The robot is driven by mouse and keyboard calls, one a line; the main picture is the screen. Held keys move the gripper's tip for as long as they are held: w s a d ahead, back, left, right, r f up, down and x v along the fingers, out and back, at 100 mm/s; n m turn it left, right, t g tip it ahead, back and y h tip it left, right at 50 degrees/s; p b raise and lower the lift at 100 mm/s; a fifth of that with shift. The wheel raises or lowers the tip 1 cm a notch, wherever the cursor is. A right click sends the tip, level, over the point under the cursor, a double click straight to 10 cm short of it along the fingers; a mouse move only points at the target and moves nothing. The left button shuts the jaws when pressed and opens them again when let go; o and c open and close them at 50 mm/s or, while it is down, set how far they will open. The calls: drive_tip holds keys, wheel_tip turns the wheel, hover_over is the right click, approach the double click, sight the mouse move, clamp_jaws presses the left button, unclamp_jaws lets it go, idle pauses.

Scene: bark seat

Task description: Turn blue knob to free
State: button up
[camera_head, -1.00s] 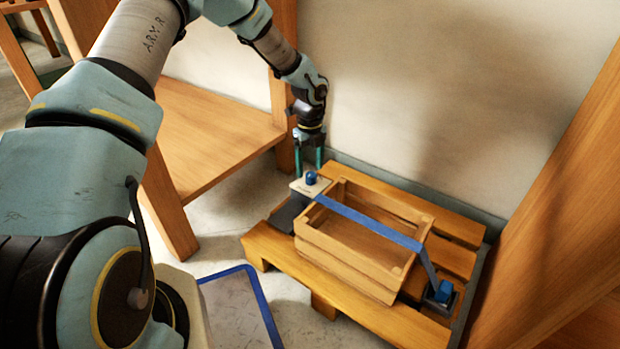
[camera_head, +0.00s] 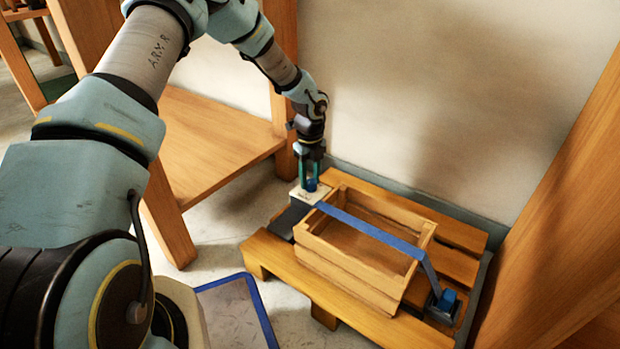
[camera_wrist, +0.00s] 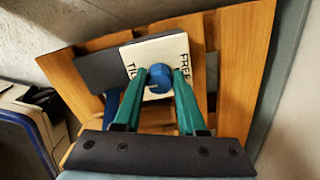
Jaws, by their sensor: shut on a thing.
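The blue knob (camera_wrist: 159,78) sits on a white label plate (camera_wrist: 152,51) with the words "FREE" and part of another word, "TI". My gripper (camera_wrist: 162,82) is shut on the knob, one green finger on each side. In the head view my gripper (camera_head: 309,184) is at the knob at the left end of the pallet. A blue strap (camera_head: 372,226) runs over the wooden crate (camera_head: 352,263) to a blue buckle (camera_head: 444,299) on the right. The knob's pointing direction is not clear.
The crate stands on a wooden pallet (camera_head: 275,262) against the wall. A wooden shelf (camera_head: 215,135) is at left and a wooden panel (camera_head: 560,190) at right. A blue-rimmed tray (camera_head: 236,306) lies on the floor in front.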

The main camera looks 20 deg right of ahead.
clamp_jaws()
